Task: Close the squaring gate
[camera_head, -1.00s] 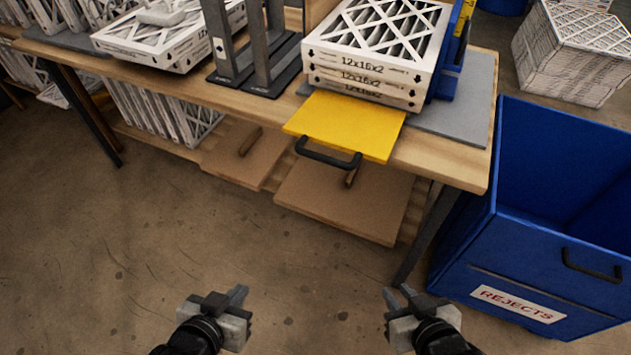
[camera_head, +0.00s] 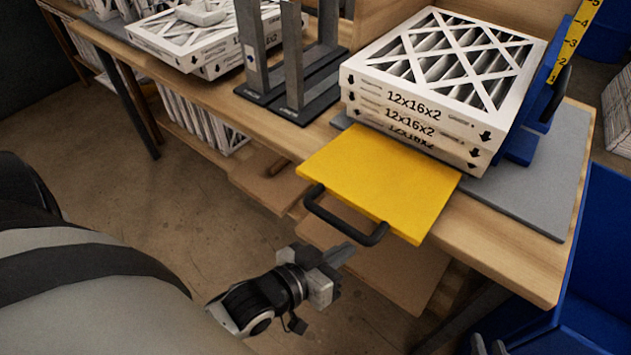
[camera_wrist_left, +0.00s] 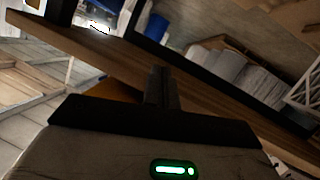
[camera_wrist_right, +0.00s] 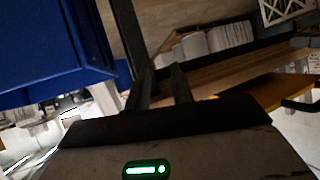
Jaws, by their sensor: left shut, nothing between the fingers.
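The squaring gate appears to be the yellow panel (camera_head: 385,185) with a black bar handle (camera_head: 343,217). It lies flat, sticking out over the table's front edge before a stack of white-framed filters (camera_head: 440,75) marked 12x16x2. My left gripper (camera_head: 338,257) is shut and empty, just below and in front of the handle, apart from it in the head view. My right gripper (camera_head: 488,346) is at the bottom edge, right of the panel, partly cut off. Its fingers stand apart and empty in the right wrist view (camera_wrist_right: 160,88), where the yellow panel (camera_wrist_right: 265,90) shows at the right.
A blue upright (camera_head: 535,115) with a yellow ruler stands right of the stack on a grey mat (camera_head: 555,200). Dark grey uprights (camera_head: 290,60) stand to the left. The blue rejects bin (camera_head: 605,250) is at the right. A lower shelf (camera_head: 390,265) lies under the table.

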